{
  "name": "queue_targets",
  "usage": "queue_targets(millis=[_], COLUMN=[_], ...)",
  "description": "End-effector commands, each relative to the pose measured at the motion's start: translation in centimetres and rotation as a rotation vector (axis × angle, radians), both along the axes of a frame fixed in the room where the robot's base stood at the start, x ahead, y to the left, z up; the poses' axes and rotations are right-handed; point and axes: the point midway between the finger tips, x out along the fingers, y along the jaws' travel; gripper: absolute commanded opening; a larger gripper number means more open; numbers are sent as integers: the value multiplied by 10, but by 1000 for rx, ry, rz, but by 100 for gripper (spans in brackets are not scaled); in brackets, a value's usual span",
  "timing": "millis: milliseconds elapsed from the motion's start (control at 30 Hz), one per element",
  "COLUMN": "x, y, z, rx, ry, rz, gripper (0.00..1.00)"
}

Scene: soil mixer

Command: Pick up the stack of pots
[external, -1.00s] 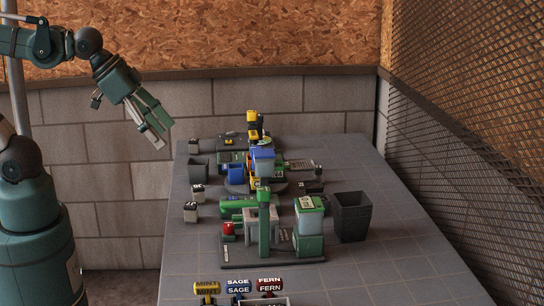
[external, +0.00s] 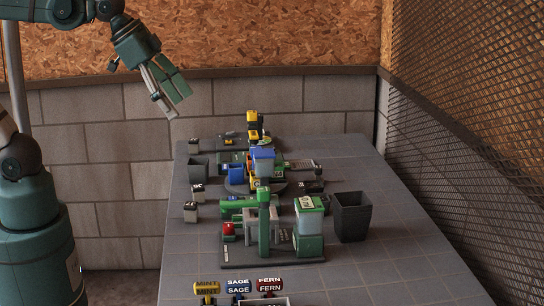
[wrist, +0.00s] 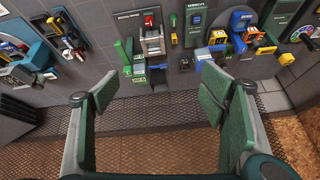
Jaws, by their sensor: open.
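My gripper (external: 172,104) is open and empty, high above the left back side of the table. In the wrist view its two green-padded fingers (wrist: 160,92) stand wide apart with nothing between them. A dark grey, tapered square pot (external: 352,217) with an open top stands upright on the table's right side, well away from my gripper. A smaller dark grey pot (external: 198,167) stands at the table's left back. I cannot tell from these views which is a stack, as any nested rims are not clear.
A green mixer station (external: 264,228) with a clear bin (external: 309,217) fills the middle of the table (external: 400,262). A blue-and-yellow station (external: 262,165) stands behind it. Labelled MINT, SAGE and FERN pieces (external: 238,288) are at the front. A mesh wall (external: 470,130) borders the right.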

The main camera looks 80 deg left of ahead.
Motion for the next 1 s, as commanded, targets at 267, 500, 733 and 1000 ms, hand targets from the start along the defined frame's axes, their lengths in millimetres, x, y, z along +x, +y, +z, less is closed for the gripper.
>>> queue_targets(millis=[267,500,733,1000], x=[42,78,116,160], y=[-2,-4,-6,-9], z=[26,42,53,61], rx=[64,116,160,208], ry=[52,99,142,192], rz=[-114,-216,-315,-435], gripper=[71,71,71,71])
